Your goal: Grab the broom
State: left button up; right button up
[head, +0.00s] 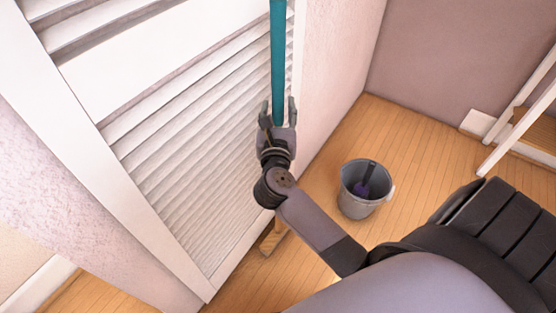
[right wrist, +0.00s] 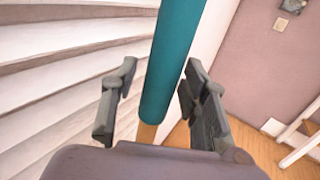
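The broom (head: 278,55) stands nearly upright in front of the white louvred door, with a teal upper handle and a wooden lower part (head: 270,240) near the floor. My right gripper (head: 278,102) is at the lower end of the teal part, with one finger on each side. In the right wrist view the teal handle (right wrist: 176,60) runs between the fingers of the gripper (right wrist: 162,66). The fingers are spread, with a gap on the left and a smaller one on the right. The gripper hides part of the handle. My left gripper is out of view.
The louvred door (head: 190,150) is close behind and left of the broom. A grey bucket (head: 358,205) with a dark purple item inside stands on the wooden floor to the right. White-framed furniture (head: 520,110) is at the far right.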

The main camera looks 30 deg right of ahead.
grip_shut()
dwell(0.8)
